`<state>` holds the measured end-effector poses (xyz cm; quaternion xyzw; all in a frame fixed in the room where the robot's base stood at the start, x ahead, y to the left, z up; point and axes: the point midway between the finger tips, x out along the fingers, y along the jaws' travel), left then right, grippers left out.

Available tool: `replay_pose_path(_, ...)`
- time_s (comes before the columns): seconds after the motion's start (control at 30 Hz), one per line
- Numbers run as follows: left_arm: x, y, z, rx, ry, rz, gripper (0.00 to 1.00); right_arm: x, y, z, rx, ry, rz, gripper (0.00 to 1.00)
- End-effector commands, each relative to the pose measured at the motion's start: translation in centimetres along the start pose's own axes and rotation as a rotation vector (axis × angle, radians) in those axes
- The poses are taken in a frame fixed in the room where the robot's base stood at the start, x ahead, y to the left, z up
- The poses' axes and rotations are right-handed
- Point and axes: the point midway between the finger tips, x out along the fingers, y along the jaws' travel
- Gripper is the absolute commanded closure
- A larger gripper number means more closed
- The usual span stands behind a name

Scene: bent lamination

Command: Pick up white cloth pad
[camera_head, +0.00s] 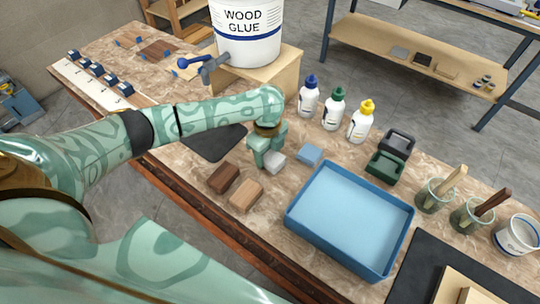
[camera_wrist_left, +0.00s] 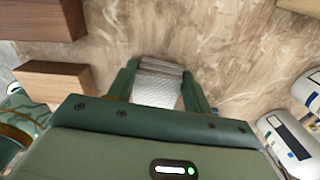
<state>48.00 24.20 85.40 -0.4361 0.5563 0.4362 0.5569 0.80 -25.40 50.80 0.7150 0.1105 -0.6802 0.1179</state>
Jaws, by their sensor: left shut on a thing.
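The white cloth pad (camera_head: 275,162) is at the middle of the wooden table in the head view, at my left gripper (camera_head: 264,154). In the left wrist view the pad (camera_wrist_left: 157,87) sits between the two fingers of my left gripper (camera_wrist_left: 157,82), which are closed on its sides. The pad is close to the table top; I cannot tell if it touches it. My right gripper is not in view.
A blue pad (camera_head: 309,154) lies just right of the white pad. A dark wood block (camera_head: 223,178) and a lighter block (camera_head: 246,194) lie in front. A blue tray (camera_head: 350,262), glue bottles (camera_head: 333,108) and a glue bucket (camera_head: 246,45) stand around.

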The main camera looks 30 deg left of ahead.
Motion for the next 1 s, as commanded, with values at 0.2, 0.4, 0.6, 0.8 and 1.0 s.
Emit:
replay_pose_path(0.2,-2.1,-0.1,0.0,0.001,-0.001,-0.002,0.71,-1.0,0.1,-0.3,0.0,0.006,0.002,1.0)
replay_pose_path(0.4,-6.1,1.4,-1.3,0.003,0.001,-0.004,0.71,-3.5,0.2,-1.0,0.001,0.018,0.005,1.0)
replay_pose_path(0.6,-10.2,4.2,-4.0,0.006,0.001,-0.002,0.71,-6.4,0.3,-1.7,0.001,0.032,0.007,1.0)
replay_pose_path(0.8,-11.8,7.5,-7.0,0.004,0.0,-0.001,0.71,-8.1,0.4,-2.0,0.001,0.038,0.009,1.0)
replay_pose_path(1.0,-12.7,9.4,-9.0,0.002,0.002,0.0,0.71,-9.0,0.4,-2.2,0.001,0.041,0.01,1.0)
